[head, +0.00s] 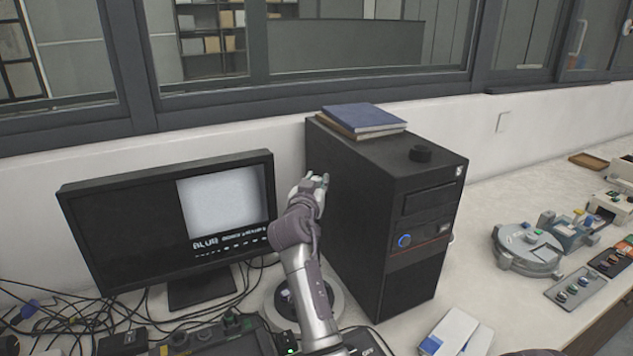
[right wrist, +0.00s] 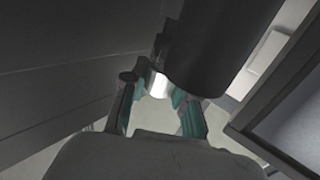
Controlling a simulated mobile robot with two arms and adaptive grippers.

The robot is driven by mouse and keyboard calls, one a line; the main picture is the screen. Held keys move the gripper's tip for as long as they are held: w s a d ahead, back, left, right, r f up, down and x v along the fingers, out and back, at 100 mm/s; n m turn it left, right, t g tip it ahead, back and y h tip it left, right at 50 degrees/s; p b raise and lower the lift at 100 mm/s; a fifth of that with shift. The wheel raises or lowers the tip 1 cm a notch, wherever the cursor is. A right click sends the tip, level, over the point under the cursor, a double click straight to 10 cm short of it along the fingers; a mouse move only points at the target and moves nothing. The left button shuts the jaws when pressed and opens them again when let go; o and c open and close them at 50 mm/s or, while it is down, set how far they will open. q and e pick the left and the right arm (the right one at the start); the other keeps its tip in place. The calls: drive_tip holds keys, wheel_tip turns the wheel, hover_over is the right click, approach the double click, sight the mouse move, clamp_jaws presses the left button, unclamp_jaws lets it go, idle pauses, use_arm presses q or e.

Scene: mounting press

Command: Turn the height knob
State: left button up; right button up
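My right gripper (head: 316,180) is raised between the monitor and the black computer tower. In the right wrist view its two fingers (right wrist: 160,105), with teal inner pads, stand apart. A small shiny metal cylinder (right wrist: 158,84) shows beyond and between them, close to the left finger; I cannot tell whether they touch or whether it is the height knob. A large dark cylinder (right wrist: 222,45) lies just above it. In the head view, my right arm partly covers a round pale base (head: 343,300). No height knob can be clearly identified there. My left gripper is out of view.
The monitor (head: 120,235) stands left of the gripper and the tower (head: 350,210) close on its right. Cables (head: 50,318) clutter the left. A round grey device (head: 527,250) stands right.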

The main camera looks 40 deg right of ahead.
drive_tip(key=shift+c, duration=1.2)
clamp_jaws()
drive_tip(key=n+t+y+p, duration=0.1)
drive_tip(key=y+p, duration=0.1)
drive_tip(key=n+t+y+p, duration=0.2)
drive_tip(key=p, duration=0.1)
drive_tip(key=n+t+y+p, duration=0.1)
drive_tip(key=n+t+p, duration=0.1)
drive_tip(key=p, duration=0.1)
drive_tip(key=shift+d+r+y, duration=0.1)
drive_tip(key=shift+r+y, duration=0.2)
drive_tip(key=shift+y, duration=0.1)
use_arm(q)
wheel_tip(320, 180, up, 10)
drive_tip(key=p, duration=0.1)
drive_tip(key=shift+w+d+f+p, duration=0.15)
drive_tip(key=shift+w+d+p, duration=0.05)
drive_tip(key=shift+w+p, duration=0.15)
use_arm(e)
drive_tip(key=shift+f+n+t+y, duration=0.2)
drive_tip(key=shift+n+t+y, duration=0.75)
drive_tip(key=shift+y, duration=0.65)
drive_tip(key=shift+n+y, duration=0.25)
drive_tip(key=shift+y, duration=0.05)
drive_tip(key=o, duration=1)
unclamp_jaws()
drive_tip(key=shift+f, duration=0.1)
